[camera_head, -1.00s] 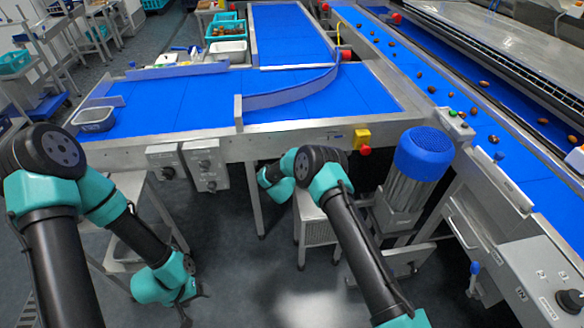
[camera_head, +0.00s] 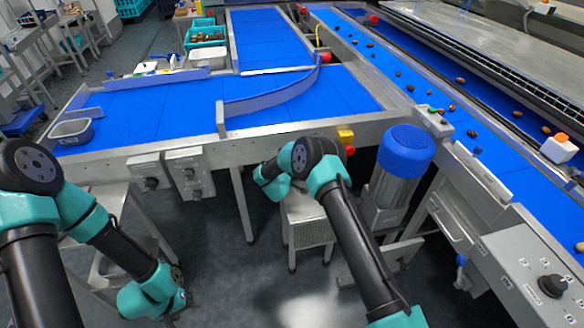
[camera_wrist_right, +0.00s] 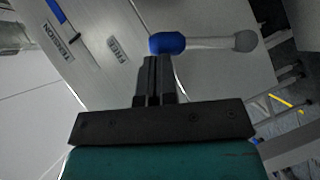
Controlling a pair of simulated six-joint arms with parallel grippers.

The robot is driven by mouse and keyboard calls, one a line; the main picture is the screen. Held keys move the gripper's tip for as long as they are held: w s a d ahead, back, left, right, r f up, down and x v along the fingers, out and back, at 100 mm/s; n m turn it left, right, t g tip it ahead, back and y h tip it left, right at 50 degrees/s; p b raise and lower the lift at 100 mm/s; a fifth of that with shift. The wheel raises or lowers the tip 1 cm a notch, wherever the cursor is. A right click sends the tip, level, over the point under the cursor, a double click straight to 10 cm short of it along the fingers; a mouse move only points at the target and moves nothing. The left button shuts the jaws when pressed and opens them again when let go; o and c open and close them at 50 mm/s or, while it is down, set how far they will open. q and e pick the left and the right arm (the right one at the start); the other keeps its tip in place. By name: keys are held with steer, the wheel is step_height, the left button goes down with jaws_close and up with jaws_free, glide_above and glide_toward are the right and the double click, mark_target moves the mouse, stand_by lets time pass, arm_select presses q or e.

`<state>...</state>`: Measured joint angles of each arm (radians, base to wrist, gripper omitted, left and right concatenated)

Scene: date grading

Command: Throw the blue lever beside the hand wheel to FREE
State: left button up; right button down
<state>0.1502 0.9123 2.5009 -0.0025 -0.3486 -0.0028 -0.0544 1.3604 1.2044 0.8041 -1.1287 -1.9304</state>
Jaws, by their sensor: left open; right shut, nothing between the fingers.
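In the right wrist view a lever with a blue knob (camera_wrist_right: 167,43) and a grey rod (camera_wrist_right: 210,43) lies across a pale panel. The rod runs right to a rounded grey end. Labels that appear to read FREE (camera_wrist_right: 117,50) and TENSION (camera_wrist_right: 57,38) are left of the knob. My right gripper (camera_wrist_right: 155,62) is shut and empty, its tips just below the knob; I cannot tell whether they touch. In the head view the right gripper is hidden. My left gripper (camera_head: 184,303) is low at the left, away from the belts. I cannot make out the hand wheel.
A blue belt (camera_head: 150,103) in a metal frame spans the left and middle. A motor with a blue cap (camera_head: 406,150) stands right of my right forearm. Dates lie on the right belt.

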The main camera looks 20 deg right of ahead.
steer(key=shift+d, duration=0.1)
steer(key=w+a+r+v, duration=0.1)
steer(key=v, duration=1.2)
steer(key=shift+w+a+r, duration=0.25)
steer(key=shift+w+a, duration=0.1)
steer(key=shift+a, duration=0.05)
